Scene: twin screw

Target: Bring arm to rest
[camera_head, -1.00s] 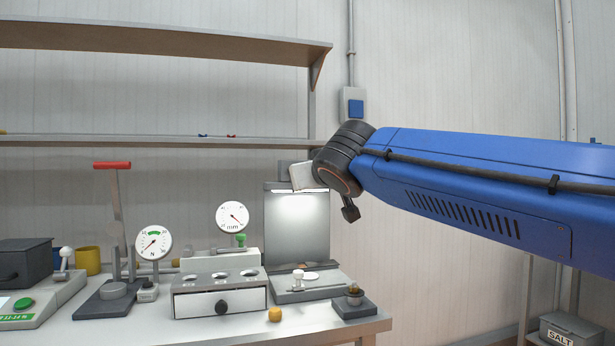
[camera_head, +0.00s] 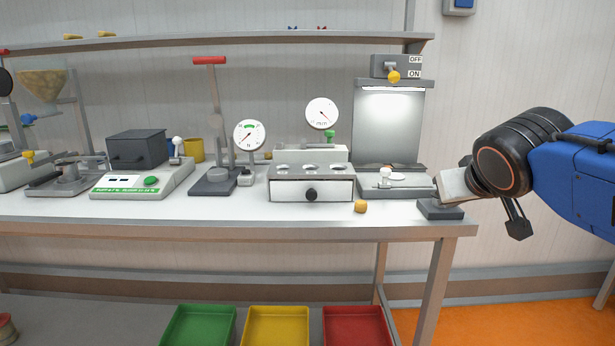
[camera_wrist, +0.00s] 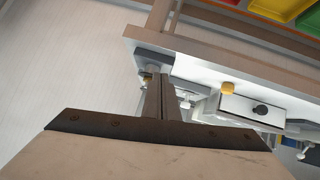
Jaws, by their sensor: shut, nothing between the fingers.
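My arm reaches in from the right in the head view, blue with a black wrist joint and a pale gripper body. My gripper (camera_wrist: 162,98) shows in the wrist view with its two dark fingers together and nothing between them. In the wrist view the fingers overlap the bench end in the picture; I cannot tell the gap.
On the bench stand a white drawer box (camera_head: 335,189), a yellow knob (camera_head: 361,206), dial gauges, a lit grey panel (camera_head: 392,130) and a red-handled press (camera_head: 212,120). Green, yellow and red trays (camera_head: 352,318) lie below. Right of the bench is open orange floor (camera_head: 520,318).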

